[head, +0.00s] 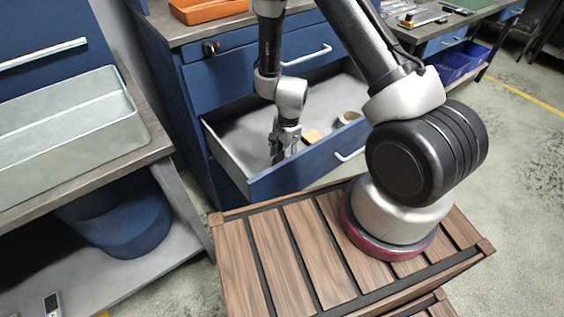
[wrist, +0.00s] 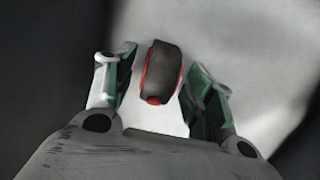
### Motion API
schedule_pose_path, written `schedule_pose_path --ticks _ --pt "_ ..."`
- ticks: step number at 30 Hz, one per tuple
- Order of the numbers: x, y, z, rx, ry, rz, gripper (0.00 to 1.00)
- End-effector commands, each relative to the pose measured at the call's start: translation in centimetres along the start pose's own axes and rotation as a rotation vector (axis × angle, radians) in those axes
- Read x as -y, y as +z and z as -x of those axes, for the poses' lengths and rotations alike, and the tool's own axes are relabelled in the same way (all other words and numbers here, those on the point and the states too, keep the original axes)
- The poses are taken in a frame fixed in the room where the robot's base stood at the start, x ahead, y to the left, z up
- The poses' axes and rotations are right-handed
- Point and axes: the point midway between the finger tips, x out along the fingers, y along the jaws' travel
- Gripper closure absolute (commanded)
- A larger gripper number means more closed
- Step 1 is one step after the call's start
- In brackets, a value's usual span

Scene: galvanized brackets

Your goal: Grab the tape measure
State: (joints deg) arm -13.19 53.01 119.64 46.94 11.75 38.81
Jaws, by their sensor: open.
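The tape measure (wrist: 162,72) is dark grey with red edges and shows in the wrist view, lying on the pale floor of the open drawer (head: 236,140). My gripper (wrist: 157,88) is open, with one green-padded finger on each side of the tape measure. The tape measure cannot be made out there, hidden by the gripper or the drawer front.
A roll of tape (head: 348,117) and a small tan block (head: 312,136) lie in the drawer to the right of my gripper. The drawer's blue front wall (head: 300,174) stands close by. An orange tray (head: 207,10) sits on the cabinet top.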

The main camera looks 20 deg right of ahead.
Motion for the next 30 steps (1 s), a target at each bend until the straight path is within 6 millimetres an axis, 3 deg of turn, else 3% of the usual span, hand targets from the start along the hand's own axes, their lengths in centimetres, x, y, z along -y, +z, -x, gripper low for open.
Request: schedule_pose_path --ticks 8,18,26,30 --pt "0.0 0.0 -0.6 0.0 -0.001 0.001 0.46" --pt "0.0 0.0 -0.6 0.0 -0.001 0.001 1.0" --pt "0.1 0.0 -0.4 0.0 -0.002 0.001 1.0" --pt "0.1 0.2 0.8 0.0 -0.003 0.002 1.0"
